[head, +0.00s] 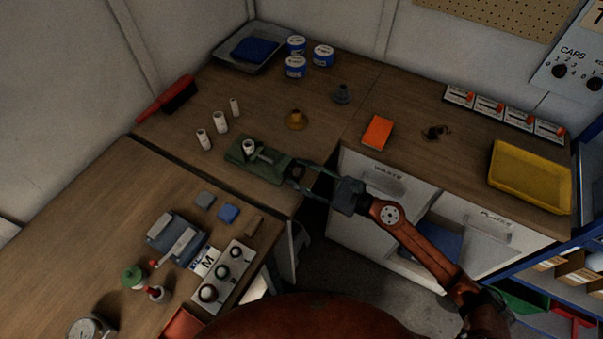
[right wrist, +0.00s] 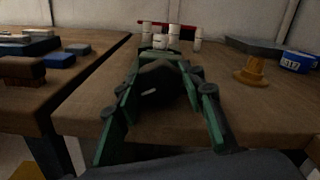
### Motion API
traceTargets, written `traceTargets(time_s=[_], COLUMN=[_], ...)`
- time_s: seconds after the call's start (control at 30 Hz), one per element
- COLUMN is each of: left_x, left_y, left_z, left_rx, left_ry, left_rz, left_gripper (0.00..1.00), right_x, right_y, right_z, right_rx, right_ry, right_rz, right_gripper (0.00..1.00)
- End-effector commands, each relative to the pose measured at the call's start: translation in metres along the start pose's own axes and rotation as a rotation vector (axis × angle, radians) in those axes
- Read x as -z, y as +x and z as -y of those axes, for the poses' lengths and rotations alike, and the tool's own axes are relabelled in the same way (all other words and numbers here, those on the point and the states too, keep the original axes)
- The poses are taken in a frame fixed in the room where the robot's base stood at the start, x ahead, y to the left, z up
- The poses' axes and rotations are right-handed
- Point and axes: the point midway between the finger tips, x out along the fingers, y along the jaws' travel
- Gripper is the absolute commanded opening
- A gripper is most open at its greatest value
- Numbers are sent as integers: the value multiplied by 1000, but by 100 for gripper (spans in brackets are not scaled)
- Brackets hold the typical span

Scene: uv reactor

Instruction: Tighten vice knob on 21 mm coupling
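The green vice (head: 240,155) lies near the table's inner corner in the head view, with a white ring-ended coupling (head: 249,147) standing upright in it. A bar extends from its jaw. My right gripper (head: 298,173) is at the vice's right end, its fingers spread on either side of a dark knob-like part. In the right wrist view, the two fingers (right wrist: 160,85) stand apart around the near end of the vice. Whether either finger touches the knob is unclear. My left gripper is not in view.
Blue and grey blocks (head: 228,213) lie on the front table. A yellow tray (head: 530,176) is at the right. A gap separates the tables.

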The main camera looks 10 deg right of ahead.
Motion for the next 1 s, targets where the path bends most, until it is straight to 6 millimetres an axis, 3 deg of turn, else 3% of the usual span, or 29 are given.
traceTargets(time_s=[0.33, 0.67, 1.0], left_x=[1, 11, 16], left_y=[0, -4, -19], left_z=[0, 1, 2], left_rx=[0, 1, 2], left_ry=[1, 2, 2], left_rz=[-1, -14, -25], left_gripper=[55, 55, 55], right_x=[0, -1, -2], right_y=[0, 0, 0], right_z=[0, 0, 1], right_rx=[-1, -1, 0], right_ry=[0, 64, 299], right_rz=[0, -1, 0], right_gripper=[12, 12, 12])
